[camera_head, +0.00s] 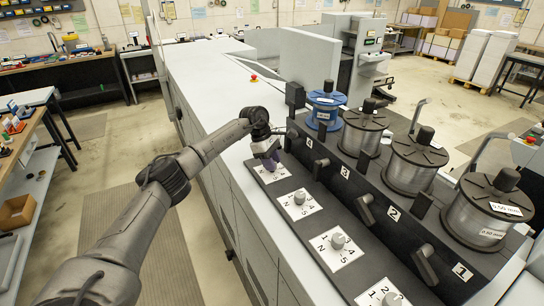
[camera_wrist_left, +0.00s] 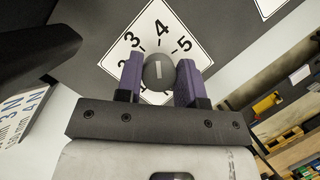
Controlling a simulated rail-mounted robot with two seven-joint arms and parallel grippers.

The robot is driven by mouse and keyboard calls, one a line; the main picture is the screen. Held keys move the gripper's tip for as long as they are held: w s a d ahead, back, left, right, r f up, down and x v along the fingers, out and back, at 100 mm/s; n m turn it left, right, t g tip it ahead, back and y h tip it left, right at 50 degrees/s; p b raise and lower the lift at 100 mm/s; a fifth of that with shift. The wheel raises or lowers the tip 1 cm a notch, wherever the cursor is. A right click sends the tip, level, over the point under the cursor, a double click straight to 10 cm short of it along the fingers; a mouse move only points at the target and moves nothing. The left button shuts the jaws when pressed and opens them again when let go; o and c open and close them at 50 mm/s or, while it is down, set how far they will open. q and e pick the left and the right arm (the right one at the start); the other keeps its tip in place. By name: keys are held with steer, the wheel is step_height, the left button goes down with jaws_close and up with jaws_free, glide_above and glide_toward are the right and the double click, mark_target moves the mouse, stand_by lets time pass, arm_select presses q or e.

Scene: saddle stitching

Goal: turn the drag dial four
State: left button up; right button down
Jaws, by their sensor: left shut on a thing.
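Drag dial four is the farthest dial in the row. Its white number plate (camera_head: 281,175) shows in the head view below my left gripper (camera_head: 269,160), which hides the knob. In the left wrist view the grey round knob (camera_wrist_left: 156,70) sits between the two purple fingers of my left gripper (camera_wrist_left: 158,80). The gripper is shut on the knob, one finger on each side. The plate in that view (camera_wrist_left: 147,35) shows the numbers 2, 3, 4 and 5. The light mark on the knob lies roughly in line with the 4. My right gripper is in neither view.
Nearer dials (camera_head: 300,198), (camera_head: 338,241) stand along the same dark panel. A blue wire spool (camera_head: 325,112) and several grey spools (camera_head: 411,165) stand to the right, with black levers (camera_head: 365,208) before them. The pale machine top (camera_head: 205,85) is mostly clear.

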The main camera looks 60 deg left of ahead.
arm_select(q)
steer(key=shift+m+g+h+p, duration=0.3)
steer(key=shift+m, duration=0.7)
steer(key=o, duration=0.9)
steer(key=v, duration=1.4)
steer(key=shift+f, duration=0.1)
